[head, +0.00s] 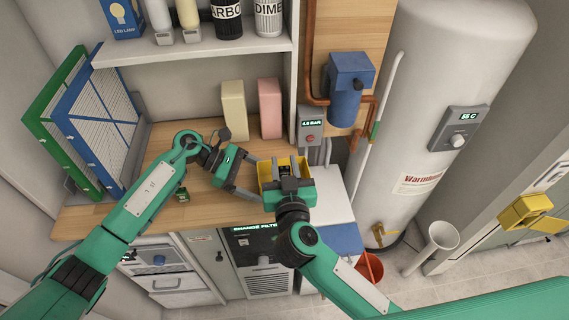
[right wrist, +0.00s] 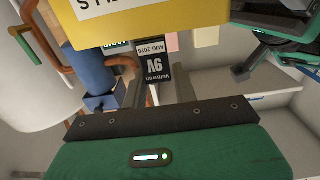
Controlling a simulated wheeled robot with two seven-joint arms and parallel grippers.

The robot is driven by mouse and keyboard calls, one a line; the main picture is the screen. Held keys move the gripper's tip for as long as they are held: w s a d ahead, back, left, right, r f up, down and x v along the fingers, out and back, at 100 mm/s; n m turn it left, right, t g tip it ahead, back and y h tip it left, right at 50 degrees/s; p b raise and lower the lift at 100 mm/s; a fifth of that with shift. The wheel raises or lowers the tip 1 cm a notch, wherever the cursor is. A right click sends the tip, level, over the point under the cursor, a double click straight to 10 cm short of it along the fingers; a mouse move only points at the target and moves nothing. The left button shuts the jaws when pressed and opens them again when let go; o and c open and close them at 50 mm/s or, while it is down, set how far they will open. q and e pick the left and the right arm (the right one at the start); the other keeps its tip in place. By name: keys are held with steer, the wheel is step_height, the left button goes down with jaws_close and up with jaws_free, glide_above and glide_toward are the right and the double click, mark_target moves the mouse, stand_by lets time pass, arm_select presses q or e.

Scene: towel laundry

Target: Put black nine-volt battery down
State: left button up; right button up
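The black nine-volt battery (right wrist: 154,72), with white "9V" lettering, is between the fingers of my right gripper (right wrist: 160,88) in the right wrist view. The fingers appear closed on its sides. In the head view my right gripper (head: 290,170) is over the yellow bin (head: 267,171) and hides the battery there. The bin's lettered yellow wall (right wrist: 190,18) fills the top of the right wrist view. My left gripper (head: 257,178) is left of the bin, its fingers spread apart and pointing at it, with nothing seen between them.
The wooden counter (head: 150,150) has two framed filters (head: 95,120) standing at the left, and a cream box (head: 233,108) and a pink box (head: 270,107) at the back. A small dark green object (head: 181,194) lies near the front edge. A white tank (head: 430,80) stands right.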

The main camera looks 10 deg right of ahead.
steer(key=shift+o, duration=1.4)
steer(key=shift+r, duration=0.2)
steer(key=s, duration=1.2)
steer(key=shift+r, duration=0.45)
